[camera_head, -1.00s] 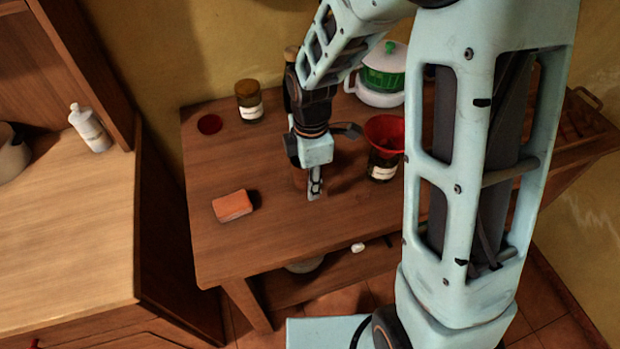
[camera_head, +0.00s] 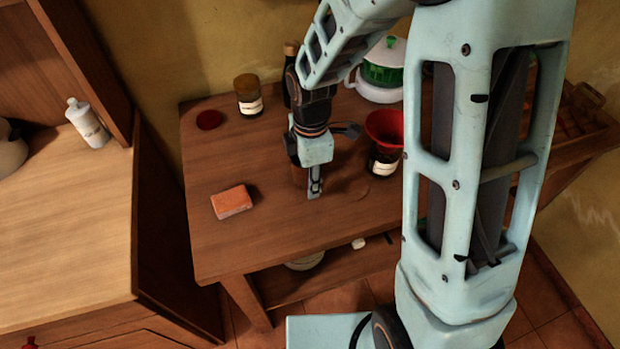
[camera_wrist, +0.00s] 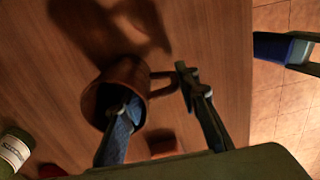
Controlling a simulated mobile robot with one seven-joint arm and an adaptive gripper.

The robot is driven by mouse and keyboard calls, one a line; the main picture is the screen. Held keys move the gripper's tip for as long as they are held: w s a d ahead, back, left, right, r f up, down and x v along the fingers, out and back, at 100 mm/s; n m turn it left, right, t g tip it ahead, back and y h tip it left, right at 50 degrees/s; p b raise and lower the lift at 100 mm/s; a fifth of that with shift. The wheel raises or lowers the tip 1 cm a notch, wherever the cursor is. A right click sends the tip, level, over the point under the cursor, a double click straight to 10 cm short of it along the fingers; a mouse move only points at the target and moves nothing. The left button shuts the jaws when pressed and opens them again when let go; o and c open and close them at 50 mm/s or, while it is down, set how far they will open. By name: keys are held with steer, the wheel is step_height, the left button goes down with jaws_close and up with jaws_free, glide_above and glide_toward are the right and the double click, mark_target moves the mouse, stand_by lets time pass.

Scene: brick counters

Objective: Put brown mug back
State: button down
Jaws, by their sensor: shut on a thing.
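The brown mug (camera_wrist: 125,72) is in the wrist view, with its opening toward the camera and its handle pointing right. My gripper (camera_wrist: 157,90) is shut on the mug: one finger reaches inside the opening, the other is outside by the handle. In the head view, my gripper (camera_head: 315,188) is low over the middle of the wooden table (camera_head: 265,245). Only a brown strip of the mug (camera_head: 298,174) shows there beside the fingers. Whether the mug's base touches the tabletop is hard to tell.
An orange sponge (camera_head: 232,201) lies left of my gripper. A red funnel (camera_head: 385,126) on a jar stands close on the right. Behind are a brown-lidded jar (camera_head: 249,98), a dark bottle (camera_head: 290,76) and a green-and-white pot (camera_head: 382,75). The table's front left is clear.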

steer(key=shift+f, duration=0.25)
steer(key=c, duration=1.4)
jaws_free()
